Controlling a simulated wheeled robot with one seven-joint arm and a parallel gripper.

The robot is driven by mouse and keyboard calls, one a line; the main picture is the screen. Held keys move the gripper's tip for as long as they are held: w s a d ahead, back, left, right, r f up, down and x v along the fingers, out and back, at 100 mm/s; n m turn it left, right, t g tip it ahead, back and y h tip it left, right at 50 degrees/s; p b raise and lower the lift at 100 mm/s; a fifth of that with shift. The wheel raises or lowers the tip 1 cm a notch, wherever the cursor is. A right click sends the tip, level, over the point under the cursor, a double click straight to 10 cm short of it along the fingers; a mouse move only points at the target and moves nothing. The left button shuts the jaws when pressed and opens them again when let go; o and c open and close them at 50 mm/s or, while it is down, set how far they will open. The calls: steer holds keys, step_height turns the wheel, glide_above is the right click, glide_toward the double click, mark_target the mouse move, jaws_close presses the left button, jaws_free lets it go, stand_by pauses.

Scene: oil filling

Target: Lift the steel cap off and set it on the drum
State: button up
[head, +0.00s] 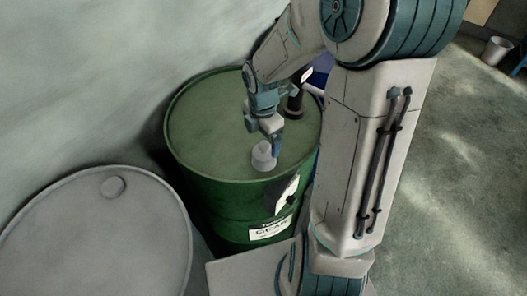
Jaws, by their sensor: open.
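The steel cap (264,156) is a small light-grey stepped piece on the top of the green drum (205,135), towards the drum's front right. My gripper (272,146) is just above and beside the cap, pointing down, with a finger close to it. The gripper is open. I cannot tell whether a finger touches the cap. What lies under the cap is hidden.
A dark upright fitting (295,104) stands on the drum's far right, partly behind my arm. A grey drum (90,235) with a round bung stands at lower left. A pale wall (90,70) rises behind. A small bin (496,50) stands on open floor at far right.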

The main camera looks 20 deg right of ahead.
mark_target(264, 144)
steer(key=shift+w+d+f, duration=0.1)
steer(key=shift+d+f, duration=0.05)
steer(key=shift+f, duration=1.15)
steer(key=shift+w+d+f, duration=0.1)
steer(key=shift+f, duration=1.2)
steer(key=c, duration=1.2)
